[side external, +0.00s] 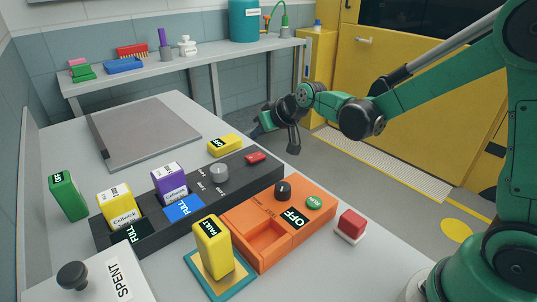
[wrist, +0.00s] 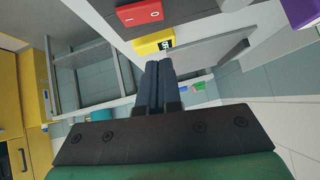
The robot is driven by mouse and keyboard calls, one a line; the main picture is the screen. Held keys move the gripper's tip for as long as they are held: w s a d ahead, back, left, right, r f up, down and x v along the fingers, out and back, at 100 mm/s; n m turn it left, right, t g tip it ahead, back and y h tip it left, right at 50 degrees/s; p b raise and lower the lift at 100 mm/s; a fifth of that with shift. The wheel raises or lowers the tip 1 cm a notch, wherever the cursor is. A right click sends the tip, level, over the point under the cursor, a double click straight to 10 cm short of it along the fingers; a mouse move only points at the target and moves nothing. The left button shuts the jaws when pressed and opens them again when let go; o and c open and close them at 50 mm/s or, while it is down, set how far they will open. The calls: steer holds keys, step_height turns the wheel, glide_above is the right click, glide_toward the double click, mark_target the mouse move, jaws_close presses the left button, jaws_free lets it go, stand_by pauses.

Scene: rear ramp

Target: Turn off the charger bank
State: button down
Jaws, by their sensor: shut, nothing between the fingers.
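The charger bank (side external: 235,178) is a long dark box on the bench in the side external view. A yellow cell (side external: 118,210) and a purple cell (side external: 169,183) stand in it, with FULL labels in front. A grey knob (side external: 219,173) and a red switch (side external: 256,157) sit towards its right end. In the wrist view the red switch (wrist: 140,13), marked O and I, shows at the top edge, ahead of the fingers. My gripper (side external: 258,130), also in the wrist view (wrist: 159,66), is shut and empty. It hangs beyond the bank's right end, apart from the switch.
An orange unit (side external: 262,212) with an OFF display stands in front of the bank. A yellow FAULT cell (side external: 213,249), a red button (side external: 351,223) and a SPENT box (side external: 112,279) are nearby. A yellow block (side external: 225,145) lies behind the bank. A grey plate (side external: 145,132) lies farther back.

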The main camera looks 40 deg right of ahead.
mark_target(249, 157)
steer(key=f, duration=0.3)
steer(key=shift+w+a+f, duration=0.2)
steer(key=shift+w, duration=0.2)
steer(key=shift+a+f, duration=0.1)
steer(key=shift+f, duration=0.6)
steer(key=shift+a+f, duration=0.1)
steer(key=shift+f, duration=0.15)
steer(key=shift+r, duration=0.1)
steer(key=shift+d+r, duration=0.2)
steer(key=shift+d, duration=0.6)
